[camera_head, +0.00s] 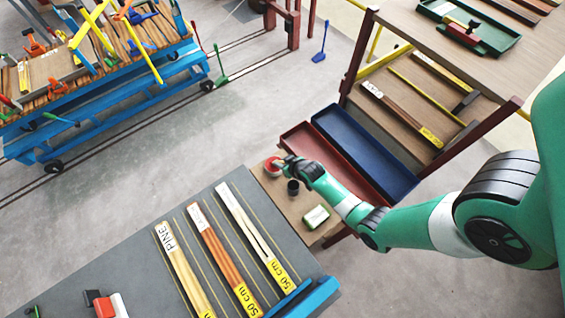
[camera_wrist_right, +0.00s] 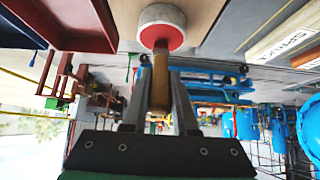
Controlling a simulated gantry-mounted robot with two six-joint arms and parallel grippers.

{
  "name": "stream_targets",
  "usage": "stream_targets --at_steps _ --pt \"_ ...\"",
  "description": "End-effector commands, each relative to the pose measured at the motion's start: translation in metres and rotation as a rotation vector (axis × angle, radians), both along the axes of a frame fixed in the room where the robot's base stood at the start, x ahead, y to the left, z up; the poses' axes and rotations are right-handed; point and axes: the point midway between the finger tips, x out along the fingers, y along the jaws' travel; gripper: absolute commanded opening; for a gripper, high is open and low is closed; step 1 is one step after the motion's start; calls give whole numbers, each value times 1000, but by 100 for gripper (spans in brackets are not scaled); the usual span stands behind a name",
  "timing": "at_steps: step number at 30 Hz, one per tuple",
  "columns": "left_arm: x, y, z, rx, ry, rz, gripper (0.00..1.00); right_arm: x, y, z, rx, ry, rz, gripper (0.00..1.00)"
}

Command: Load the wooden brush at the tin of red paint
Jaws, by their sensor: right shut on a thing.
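The tin of red paint (camera_head: 271,167) stands on a small wooden side table (camera_head: 262,183), and its red top shows in the right wrist view (camera_wrist_right: 161,37). My right gripper (camera_head: 284,163) is right at the tin. In the right wrist view its two fingers (camera_wrist_right: 157,78) are shut on the wooden brush (camera_wrist_right: 160,88). The brush's handle points away toward the tin, and its far end overlaps the red paint. The bristles are hidden, so I cannot tell how deep they are. My left gripper is not in view.
A dark small pot (camera_head: 293,187) and a white-and-green block (camera_head: 316,217) stand close by on the side table. Red (camera_head: 330,160) and blue (camera_head: 372,150) trays lie behind my right forearm. A grey bench (camera_head: 150,215) with labelled wood strips is at front left.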

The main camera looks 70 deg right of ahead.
Motion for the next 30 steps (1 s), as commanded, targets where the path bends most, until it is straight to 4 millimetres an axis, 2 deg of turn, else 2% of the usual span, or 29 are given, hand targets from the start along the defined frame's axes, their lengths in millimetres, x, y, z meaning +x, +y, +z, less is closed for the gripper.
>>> stream_targets --at_steps 8,30 --pt "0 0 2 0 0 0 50 -2 1 -1 5 8 0 0" --pt "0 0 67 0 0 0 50 -1 1 69 2 3 0 0"
